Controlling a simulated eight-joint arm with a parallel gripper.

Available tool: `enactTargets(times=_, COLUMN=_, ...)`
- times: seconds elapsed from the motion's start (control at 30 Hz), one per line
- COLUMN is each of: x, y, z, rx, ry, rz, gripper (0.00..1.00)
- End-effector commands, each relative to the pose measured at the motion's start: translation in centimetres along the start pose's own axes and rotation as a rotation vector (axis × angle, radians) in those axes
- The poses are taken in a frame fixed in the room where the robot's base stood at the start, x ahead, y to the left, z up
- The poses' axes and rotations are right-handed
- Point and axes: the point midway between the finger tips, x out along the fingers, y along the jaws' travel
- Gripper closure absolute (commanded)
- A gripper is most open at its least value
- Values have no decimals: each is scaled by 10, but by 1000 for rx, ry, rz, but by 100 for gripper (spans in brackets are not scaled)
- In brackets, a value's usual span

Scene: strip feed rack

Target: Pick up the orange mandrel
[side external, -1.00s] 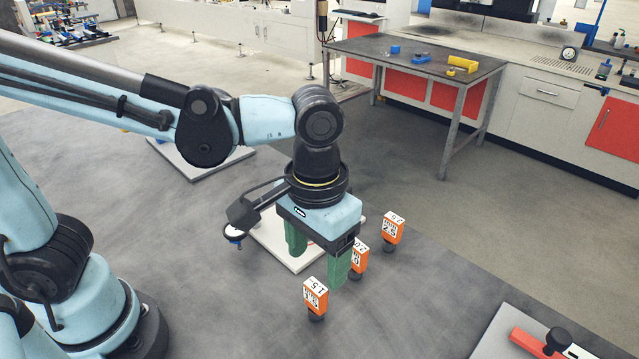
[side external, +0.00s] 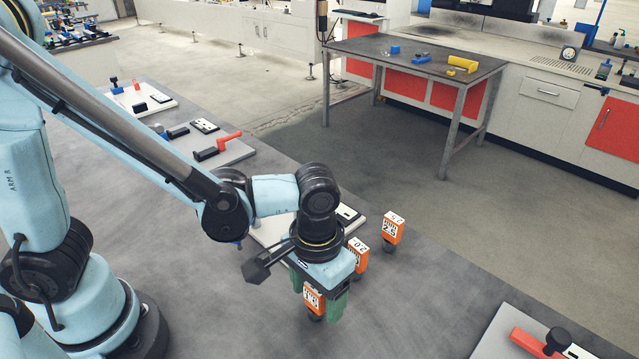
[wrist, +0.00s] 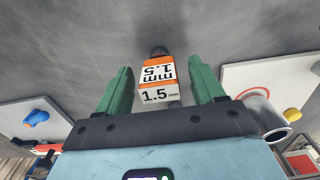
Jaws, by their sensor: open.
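Three orange blocks with white labels and dark round bases stand in a row on the grey table. The one marked 1.5 (side external: 313,298) is nearest the camera in the side view. The ones marked 2.0 (side external: 358,258) and 2.5 (side external: 393,229) stand farther back. My gripper (wrist: 163,88) is open, with its two green fingers on either side of the 1.5 block (wrist: 157,72) in the wrist view. A gap shows on both sides, and the block is upright. In the side view my gripper (side external: 324,300) is low at this block, and one finger is partly hidden.
A white board (side external: 268,238) lies behind my gripper. Boards with red and black fixtures (side external: 216,148) are farther back left. A plate with a red bar (side external: 534,341) is at the lower right. The table between that plate and the blocks is clear.

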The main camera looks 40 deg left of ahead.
Motion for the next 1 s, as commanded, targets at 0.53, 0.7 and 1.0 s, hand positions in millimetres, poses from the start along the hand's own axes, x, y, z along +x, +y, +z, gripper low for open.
enactTargets(times=0.53, x=6, y=0, z=0, rx=0, ry=1, rz=0, gripper=60)
enactTargets(times=0.7, x=6, y=0, z=0, rx=0, ry=1, rz=0, gripper=86)
enactTargets(times=1.0, x=5, y=0, z=0, rx=0, ry=1, rz=0, gripper=92)
